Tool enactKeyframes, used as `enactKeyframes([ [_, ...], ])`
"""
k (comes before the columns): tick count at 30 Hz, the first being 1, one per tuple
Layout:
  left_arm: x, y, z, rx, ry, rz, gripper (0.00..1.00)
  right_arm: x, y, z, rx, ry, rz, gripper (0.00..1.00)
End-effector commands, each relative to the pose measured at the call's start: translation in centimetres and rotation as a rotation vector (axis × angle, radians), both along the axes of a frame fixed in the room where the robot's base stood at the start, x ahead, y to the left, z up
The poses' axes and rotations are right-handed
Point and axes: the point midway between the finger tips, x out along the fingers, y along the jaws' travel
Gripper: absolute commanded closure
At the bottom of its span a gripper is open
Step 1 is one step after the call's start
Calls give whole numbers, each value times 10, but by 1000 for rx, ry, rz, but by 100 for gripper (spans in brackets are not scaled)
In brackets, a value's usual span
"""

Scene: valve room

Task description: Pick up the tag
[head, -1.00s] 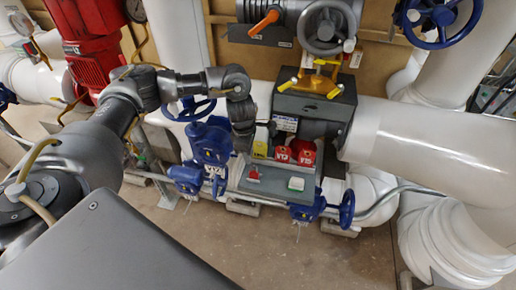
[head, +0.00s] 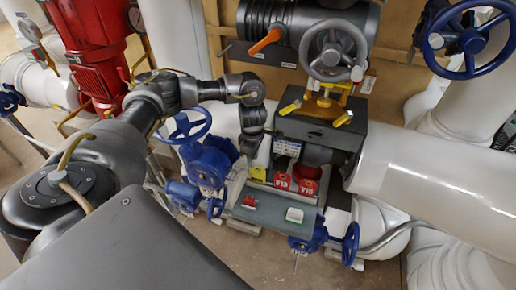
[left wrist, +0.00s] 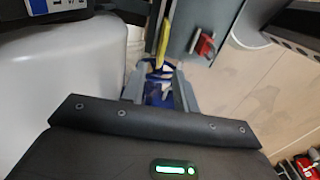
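Several tags stand in a row at a grey bench beneath a dark grey box: a yellow tag (head: 258,173), a red tag (head: 282,182) and another red tag marked V15 (head: 306,186). My left gripper (head: 255,153) points down just above and behind the yellow tag; its fingertips are hard to make out in the head view. In the left wrist view, the two fingers of my left gripper (left wrist: 163,82) are apart with nothing held between them. The yellow tag (left wrist: 164,42) shows nearly edge-on just beyond the fingertips. My right gripper is not seen.
The grey bench top (head: 270,209) carries a small red item (head: 249,201) and a white-green block (head: 294,215). The dark grey box (head: 320,130) with yellow handles stands close right of the gripper. Blue valves (head: 207,160) stand left; a large white pipe (head: 430,175) runs right.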

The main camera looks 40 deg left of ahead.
Motion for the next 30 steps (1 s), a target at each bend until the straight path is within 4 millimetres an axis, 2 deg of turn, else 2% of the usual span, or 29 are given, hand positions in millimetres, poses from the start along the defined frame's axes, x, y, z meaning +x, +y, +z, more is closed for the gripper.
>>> enactKeyframes([
  [3, 1, -2, -11, 0, 1, -1, 70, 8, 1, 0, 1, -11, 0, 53],
  [10, 1, -3, -15, 0, 1, -5, 70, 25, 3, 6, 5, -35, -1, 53],
  [16, -2, 0, -42, 1, 3, -2, 70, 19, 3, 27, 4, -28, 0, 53],
  [21, -1, 0, -62, 1, 0, -4, 70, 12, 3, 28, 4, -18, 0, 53],
  [29, 0, 0, -65, 1, -2, -5, 70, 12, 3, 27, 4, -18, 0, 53],
  [30, 0, 0, -65, 0, -1, -6, 75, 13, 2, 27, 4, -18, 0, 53],
])
